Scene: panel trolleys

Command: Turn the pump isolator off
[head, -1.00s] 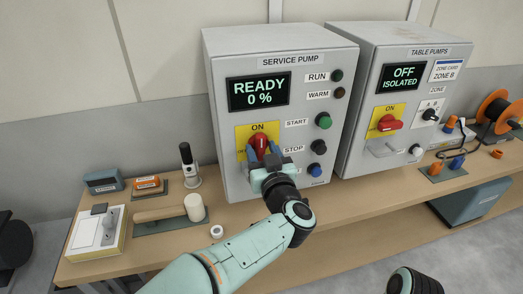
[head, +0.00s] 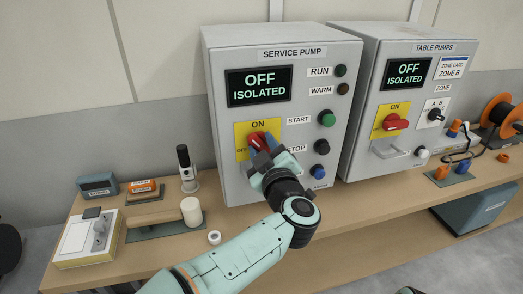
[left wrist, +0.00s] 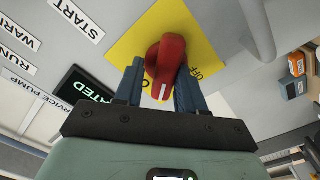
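The service pump cabinet (head: 225,120) stands in the middle of the head view, and its screen (head: 258,87) reads OFF ISOLATED. Its red isolator handle (head: 256,139) sits on a yellow ON/OFF plate (head: 243,130) and is turned away from ON. My left gripper (head: 262,150) hides part of the plate in the head view.
To the right stands the table pumps cabinet (head: 360,120), with its own red handle (head: 396,122) and a screen reading OFF ISOLATED.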

